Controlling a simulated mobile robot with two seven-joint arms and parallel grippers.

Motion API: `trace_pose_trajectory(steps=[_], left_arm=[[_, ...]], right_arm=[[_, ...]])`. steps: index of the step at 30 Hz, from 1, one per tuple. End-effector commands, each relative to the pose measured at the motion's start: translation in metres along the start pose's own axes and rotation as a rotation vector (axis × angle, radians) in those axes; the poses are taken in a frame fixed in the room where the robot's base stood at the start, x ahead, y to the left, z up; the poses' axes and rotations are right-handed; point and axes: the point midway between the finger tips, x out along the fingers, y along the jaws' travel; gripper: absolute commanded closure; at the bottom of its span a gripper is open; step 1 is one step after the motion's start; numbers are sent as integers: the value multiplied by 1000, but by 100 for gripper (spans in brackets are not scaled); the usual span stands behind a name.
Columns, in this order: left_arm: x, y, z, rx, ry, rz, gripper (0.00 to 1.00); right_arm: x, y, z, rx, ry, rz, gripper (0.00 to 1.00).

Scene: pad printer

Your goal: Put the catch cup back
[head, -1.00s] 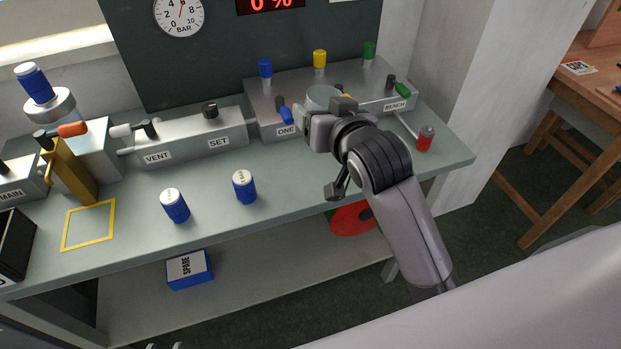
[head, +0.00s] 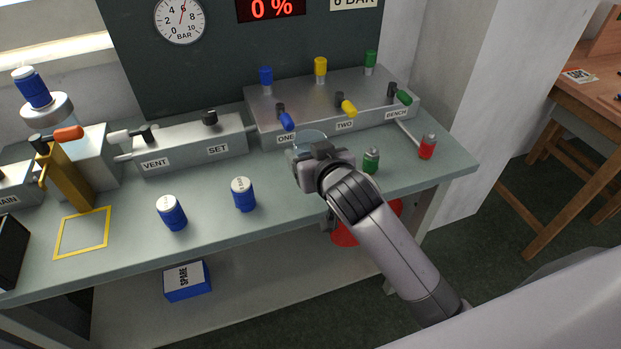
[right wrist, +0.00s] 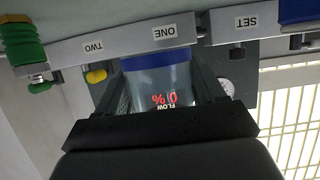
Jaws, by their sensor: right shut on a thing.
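The catch cup appears to be the clear cup (head: 309,139) in my right gripper (head: 308,155), partly hidden by the gripper in the head view. In the upside-down right wrist view, the clear cup (right wrist: 160,85), with a blue band, sits between the two dark fingers (right wrist: 165,92). The right gripper is shut on it over the bench, in front of the ONE label. I cannot tell whether the cup touches the bench top. My left gripper is not in view.
A yellow square outline (head: 82,232) lies empty at the left of the bench (head: 290,195). Two blue canisters (head: 172,213) (head: 243,194) stand left of the gripper. A green canister (head: 371,160) and a red one (head: 427,147) stand to its right. The valve block (head: 330,105) is behind.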

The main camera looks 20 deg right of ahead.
Motion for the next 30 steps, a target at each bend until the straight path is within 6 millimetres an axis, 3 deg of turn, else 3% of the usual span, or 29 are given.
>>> trace_pose_trajectory(steps=[13, 26, 27, 29, 30], left_arm=[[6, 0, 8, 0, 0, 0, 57], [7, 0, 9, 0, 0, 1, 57], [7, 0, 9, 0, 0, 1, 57], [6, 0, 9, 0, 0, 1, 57], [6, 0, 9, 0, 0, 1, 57]], right_arm=[[21, 0, 52, -1, -2, 0, 69], [24, 0, 58, 1, 0, -1, 69], [24, 0, 58, 1, 1, -1, 28], [24, 0, 57, 1, 1, -1, 9], [24, 0, 57, 1, 1, -1, 6]])
